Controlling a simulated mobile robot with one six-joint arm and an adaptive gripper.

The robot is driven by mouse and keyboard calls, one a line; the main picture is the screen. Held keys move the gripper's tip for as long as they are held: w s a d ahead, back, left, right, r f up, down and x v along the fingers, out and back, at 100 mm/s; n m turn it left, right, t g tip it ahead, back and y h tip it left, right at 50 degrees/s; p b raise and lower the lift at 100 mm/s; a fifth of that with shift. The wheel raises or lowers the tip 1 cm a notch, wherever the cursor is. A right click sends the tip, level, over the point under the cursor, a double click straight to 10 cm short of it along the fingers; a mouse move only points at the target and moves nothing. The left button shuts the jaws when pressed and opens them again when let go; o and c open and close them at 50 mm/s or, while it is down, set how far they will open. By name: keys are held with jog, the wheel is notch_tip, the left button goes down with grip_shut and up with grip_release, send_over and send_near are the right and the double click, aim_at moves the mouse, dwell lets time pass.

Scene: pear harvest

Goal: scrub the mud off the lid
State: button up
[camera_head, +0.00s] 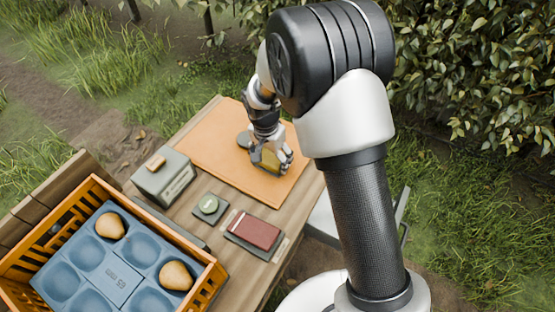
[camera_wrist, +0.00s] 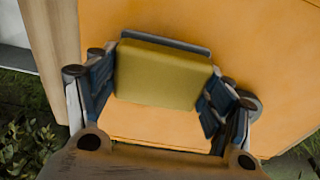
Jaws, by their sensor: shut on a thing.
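My gripper (camera_head: 270,165) is low over the orange mat (camera_head: 222,150) on the wooden table. In the wrist view my gripper (camera_wrist: 160,95) is shut on a yellow-green sponge block (camera_wrist: 155,75), with a finger at each end. A grey strip runs along the sponge's far edge. The sponge also shows between the fingers in the head view (camera_head: 268,160). I cannot tell whether it touches the mat. A small dark round disc (camera_head: 243,139), which may be the lid, lies on the mat just left of my gripper. I cannot make out mud on it.
A grey box (camera_head: 165,180) with a tan piece on top stands left of the mat. In front are a small dark square with a green round top (camera_head: 209,205) and a red block on a dark base (camera_head: 255,230). An orange crate (camera_head: 208,285) holds a blue tray with two pears.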

jog(key=shift+w+a, duration=0.45)
jog(key=shift+a, duration=0.15)
jog(key=shift+r, duration=0.15)
jog(key=shift+r+p, duration=2.05)
jog(key=shift+r, duration=0.9)
jog(key=shift+r+p, duration=1)
jog(key=shift+r, duration=0.5)
